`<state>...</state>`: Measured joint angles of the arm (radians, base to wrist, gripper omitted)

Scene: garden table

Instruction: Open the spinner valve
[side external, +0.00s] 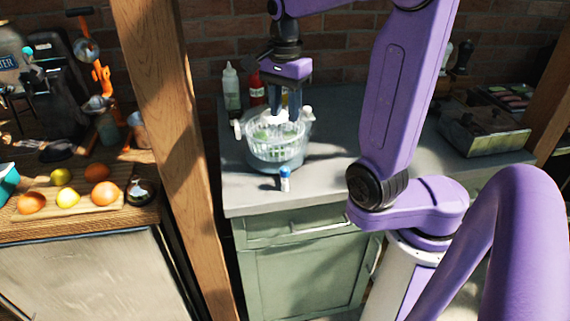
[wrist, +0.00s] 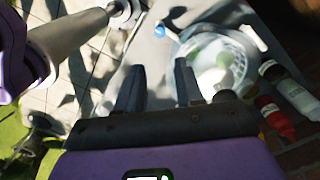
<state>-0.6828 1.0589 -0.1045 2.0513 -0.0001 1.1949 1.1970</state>
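The spinner is a clear ribbed bowl (side external: 275,151) on the grey counter, with pale green contents visible. It also shows in the wrist view as a round clear bowl (wrist: 238,50), right of my fingers. White parts stick out at its left side (side external: 238,128) and right side; I cannot tell which is the valve. My gripper (side external: 287,108) points down over the spinner in the side view. In the wrist view my gripper's fingers (wrist: 157,68) are apart with nothing visible between them. Whether they touch the spinner cannot be told.
A wooden post (side external: 165,110) rises left of the counter. The counter right of the spinner (side external: 335,150) is clear.

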